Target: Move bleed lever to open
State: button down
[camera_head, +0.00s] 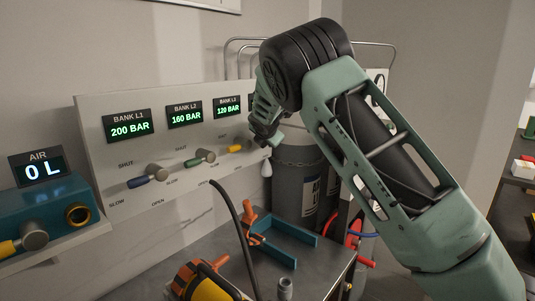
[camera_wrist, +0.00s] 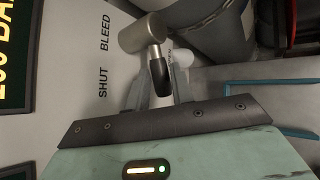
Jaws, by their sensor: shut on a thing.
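The bleed lever shows in the wrist view as a round metal hub (camera_wrist: 141,34) with a short black grip (camera_wrist: 159,73), beside the printed words BLEED and SHUT. The grip points down in that picture, towards the SHUT side. My gripper (camera_wrist: 160,88) is shut on the black grip, with a finger on each side. In the head view my gripper (camera_head: 270,138) is at the right end of the grey valve panel (camera_head: 105,170). My wrist hides the lever there.
Blue (camera_head: 138,182), green (camera_head: 193,162) and yellow (camera_head: 236,149) levers stand left of my gripper under bank displays. A grey cylinder (camera_head: 298,185) stands close behind my arm. The bench (camera_head: 205,248) below holds a blue bracket (camera_head: 285,245), orange clamps and a black hose.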

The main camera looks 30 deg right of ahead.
jog(key=f+b, duration=0.1)
jog(key=b, duration=0.2)
jog(key=shift+f+h, duration=0.15)
jog(key=shift+h, duration=0.25)
jog(key=shift+n+t+h+b, duration=0.3)
jog(key=shift+t+h+b, duration=0.1)
jog(key=shift+b, duration=0.7)
jog(key=c, duration=1.2)
grip_release()
jog(key=shift+r, duration=0.2)
jog(key=b+v, duration=0.4)
jog(key=v, duration=1.3)
jog(key=shift+s, duration=0.2)
jog(key=shift+d+r, duration=0.1)
